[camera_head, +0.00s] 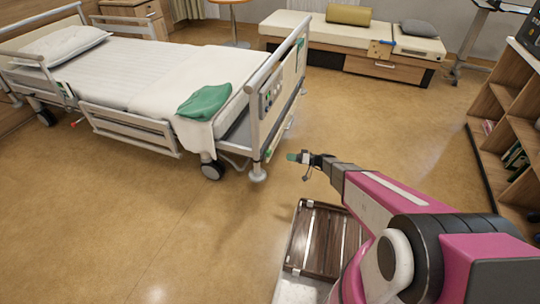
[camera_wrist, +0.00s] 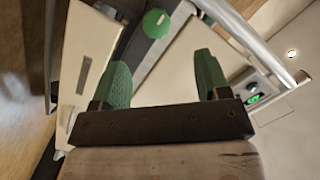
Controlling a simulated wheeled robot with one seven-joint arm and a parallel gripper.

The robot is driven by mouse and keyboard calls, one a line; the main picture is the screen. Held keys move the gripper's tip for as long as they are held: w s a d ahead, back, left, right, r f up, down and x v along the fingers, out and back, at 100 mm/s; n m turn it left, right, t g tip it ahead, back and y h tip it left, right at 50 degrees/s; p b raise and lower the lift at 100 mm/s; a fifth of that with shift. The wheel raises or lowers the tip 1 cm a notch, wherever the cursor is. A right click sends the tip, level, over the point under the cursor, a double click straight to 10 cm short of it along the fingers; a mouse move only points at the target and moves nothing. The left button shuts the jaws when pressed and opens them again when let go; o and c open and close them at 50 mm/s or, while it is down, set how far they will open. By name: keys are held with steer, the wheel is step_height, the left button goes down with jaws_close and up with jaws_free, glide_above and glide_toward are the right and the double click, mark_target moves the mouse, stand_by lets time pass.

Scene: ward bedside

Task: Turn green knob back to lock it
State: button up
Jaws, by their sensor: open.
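The green knob (camera_wrist: 156,23) is round with a small pale mark near its rim. The knob appears apart from both fingers. In the head view, my gripper (camera_head: 297,157) is low beside the foot end of the bed (camera_head: 262,120), just right of its corner post. I cannot clearly make out the knob in that view.
The bed's footboard holds a control panel (camera_head: 270,95); a panel with a lit green display (camera_wrist: 257,98) shows in the wrist view. A green cloth (camera_head: 204,101) lies on the bed. A shelf (camera_head: 510,130) stands at right. Floor between bed and bench (camera_head: 345,61) is clear.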

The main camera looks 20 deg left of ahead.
mark_target(270, 154)
steer(key=shift+y, duration=0.3)
steer(key=a, duration=1.1)
steer(key=shift+w+a+f, duration=0.1)
steer(key=shift+a+f, duration=0.15)
steer(key=shift+f, duration=0.15)
steer(key=c, duration=0.9)
